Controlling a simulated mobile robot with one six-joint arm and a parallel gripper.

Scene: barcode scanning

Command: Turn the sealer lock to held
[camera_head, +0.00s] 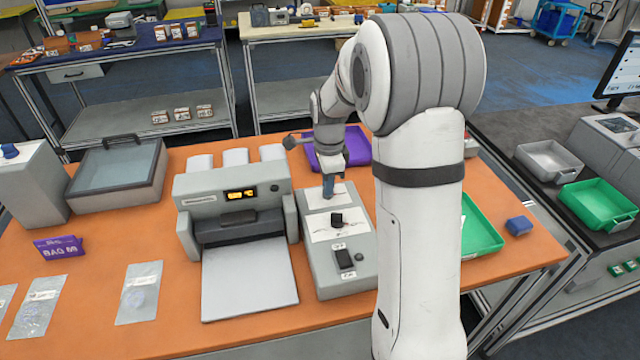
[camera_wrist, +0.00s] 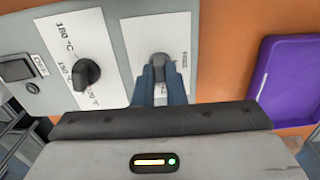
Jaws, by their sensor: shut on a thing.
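The sealer (camera_head: 237,210) stands on the orange table, with its grey control box (camera_head: 318,275) on its right side. The lock is a grey knob (camera_wrist: 160,60) on the box's far white plate (camera_wrist: 130,50). In the wrist view, my gripper (camera_wrist: 162,78) has its blue fingers shut on this knob from above. In the head view, my gripper (camera_head: 328,188) points down at that plate, and its fingers hide the knob. Small print stands beside the knob, but I cannot read it surely, so the lock's setting is unclear.
A black dial (camera_wrist: 86,73) with temperature marks sits beside the lock, and a dark switch (camera_head: 344,258) sits nearer. A purple tray (camera_head: 358,145) lies just beyond the box. A green tray (camera_head: 480,228) lies to the right, behind my arm.

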